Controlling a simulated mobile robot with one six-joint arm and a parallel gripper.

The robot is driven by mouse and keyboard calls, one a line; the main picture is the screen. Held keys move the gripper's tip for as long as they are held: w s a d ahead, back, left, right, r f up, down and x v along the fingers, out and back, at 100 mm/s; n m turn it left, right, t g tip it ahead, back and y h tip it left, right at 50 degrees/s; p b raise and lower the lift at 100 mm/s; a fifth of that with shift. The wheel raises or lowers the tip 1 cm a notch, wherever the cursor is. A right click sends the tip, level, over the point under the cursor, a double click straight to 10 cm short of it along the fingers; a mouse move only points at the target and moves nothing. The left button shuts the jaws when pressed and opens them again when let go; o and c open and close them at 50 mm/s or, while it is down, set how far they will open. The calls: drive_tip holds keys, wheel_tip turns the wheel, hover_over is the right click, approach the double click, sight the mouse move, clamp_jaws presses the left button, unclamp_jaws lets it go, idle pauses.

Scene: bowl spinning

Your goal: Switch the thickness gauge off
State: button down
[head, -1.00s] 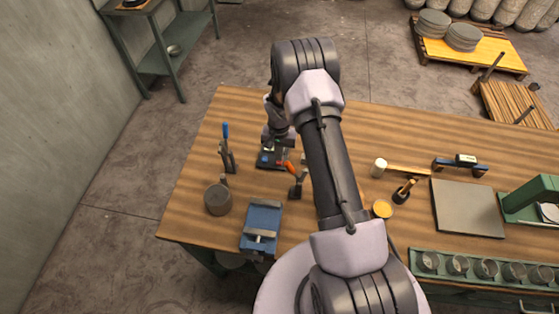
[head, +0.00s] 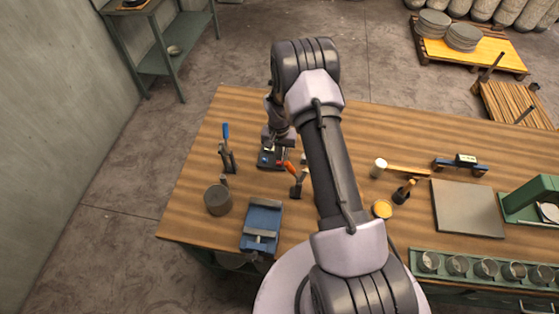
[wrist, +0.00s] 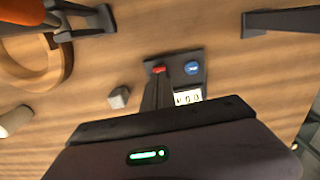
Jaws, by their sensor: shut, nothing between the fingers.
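The thickness gauge appears to be the small dark unit (head: 268,160) on the left part of the bench, partly hidden by my gripper in the head view. The wrist view shows its dark panel (wrist: 178,76) with a red control (wrist: 160,69), a blue round button (wrist: 193,68) and a lit display (wrist: 187,97) that seems to read zeros. My gripper (wrist: 158,82) is shut and empty, its tips pointing down just beside the red control. I cannot tell whether they touch it. In the head view my gripper (head: 276,145) is over the unit.
An orange-handled clamp (head: 293,174) stands close to the unit's right. A blue-handled clamp (head: 227,150) is to its left. A small grey block (wrist: 119,97) lies beside the unit.

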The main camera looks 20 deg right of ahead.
drive_tip(key=shift+f+b, duration=1.1)
drive_tip(key=shift+f, duration=0.1)
idle(0.6)
wheel_tip(320, 180, up, 7)
drive_tip(key=p, duration=0.3)
idle(0.4)
